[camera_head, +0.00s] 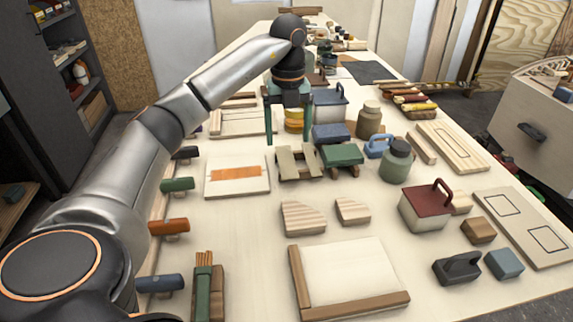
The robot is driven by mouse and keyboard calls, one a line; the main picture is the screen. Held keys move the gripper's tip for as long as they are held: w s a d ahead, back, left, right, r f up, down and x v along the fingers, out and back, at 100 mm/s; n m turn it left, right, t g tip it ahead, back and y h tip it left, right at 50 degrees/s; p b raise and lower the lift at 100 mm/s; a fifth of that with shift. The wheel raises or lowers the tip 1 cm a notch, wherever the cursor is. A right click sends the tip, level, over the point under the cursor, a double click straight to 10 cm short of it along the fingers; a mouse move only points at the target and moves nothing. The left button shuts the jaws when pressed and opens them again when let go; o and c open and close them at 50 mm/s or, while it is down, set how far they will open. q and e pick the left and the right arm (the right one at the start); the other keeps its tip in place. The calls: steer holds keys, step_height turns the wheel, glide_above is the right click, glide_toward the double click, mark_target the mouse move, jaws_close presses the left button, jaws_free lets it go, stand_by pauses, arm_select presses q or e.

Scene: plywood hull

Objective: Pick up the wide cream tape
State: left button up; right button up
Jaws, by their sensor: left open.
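My left gripper (288,138) reaches down over the far middle of the bench. Its two green fingers are apart. No contact shows. The gripper body hides what lies behind it. My right gripper is not in view.
A wooden-framed tray (350,270) lies in front.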

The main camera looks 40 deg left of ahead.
mark_target(288, 166)
arm_select(q)
steer(key=shift+f, duration=3.45)
jaws_close()
steer(key=shift+r, duration=0.1)
